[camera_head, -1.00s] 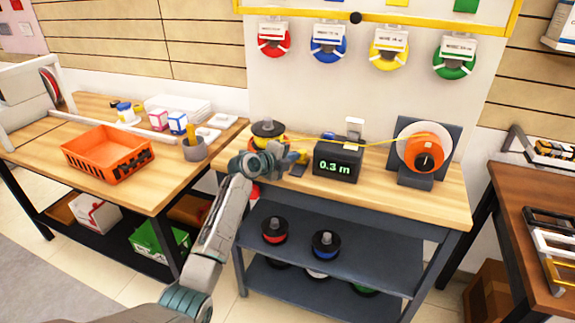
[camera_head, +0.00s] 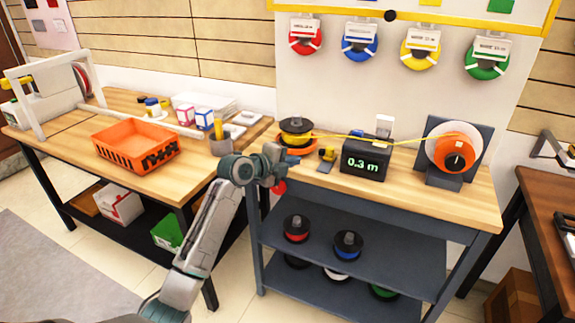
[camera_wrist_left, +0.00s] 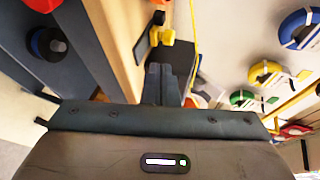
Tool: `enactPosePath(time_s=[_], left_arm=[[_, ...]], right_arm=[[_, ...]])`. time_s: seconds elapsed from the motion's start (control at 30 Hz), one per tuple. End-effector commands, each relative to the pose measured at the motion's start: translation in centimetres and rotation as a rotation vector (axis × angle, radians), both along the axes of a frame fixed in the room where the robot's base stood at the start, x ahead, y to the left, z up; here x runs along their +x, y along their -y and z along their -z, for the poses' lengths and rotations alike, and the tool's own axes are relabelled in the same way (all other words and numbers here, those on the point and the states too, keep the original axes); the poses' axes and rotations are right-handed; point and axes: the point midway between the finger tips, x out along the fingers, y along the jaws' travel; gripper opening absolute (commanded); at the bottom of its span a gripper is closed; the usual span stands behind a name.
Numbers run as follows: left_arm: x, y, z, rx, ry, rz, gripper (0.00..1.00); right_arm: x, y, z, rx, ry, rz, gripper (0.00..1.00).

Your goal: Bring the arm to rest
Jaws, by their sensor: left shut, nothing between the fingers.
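My left arm comes in from the lower left in the head view. Its gripper (camera_head: 291,161) is at the left front corner of the middle workbench (camera_head: 430,198), in front of the spool of yellow wire (camera_head: 296,133). The fingers are together and hold nothing. In the left wrist view, the closed fingers (camera_wrist_left: 161,84) point toward the dark meter box and the bench top. My right gripper does not show.
The meter reading 0.3 m (camera_head: 364,161) and an orange reel (camera_head: 453,155) stand on the bench, with yellow wire between them and the spool. An orange basket (camera_head: 137,148) sits on the left table. Spools (camera_head: 296,230) lie on the shelf below.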

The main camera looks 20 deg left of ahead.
Motion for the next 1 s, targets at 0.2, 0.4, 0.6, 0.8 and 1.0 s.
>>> enactPosePath(time_s=[0.2,0.4,0.6,0.8,1.0], left_arm=[[-1.5,-0.6,-0.5,-0.001,-0.001,0.001,0.0],[-1.6,-0.7,-0.5,-0.001,-0.001,0.001,0.0],[-1.6,-0.7,-0.5,-0.001,-0.001,0.001,0.0],[-1.5,-0.9,1.1,-0.026,-0.036,-0.021,0.0],[-2.6,-2.4,12.0,-0.205,-0.26,-0.2,0.0]], right_arm=[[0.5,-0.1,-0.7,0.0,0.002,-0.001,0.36],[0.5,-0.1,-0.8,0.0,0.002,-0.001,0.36],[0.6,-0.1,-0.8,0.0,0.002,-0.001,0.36],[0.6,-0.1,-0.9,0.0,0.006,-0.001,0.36],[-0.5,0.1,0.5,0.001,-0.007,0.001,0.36]])
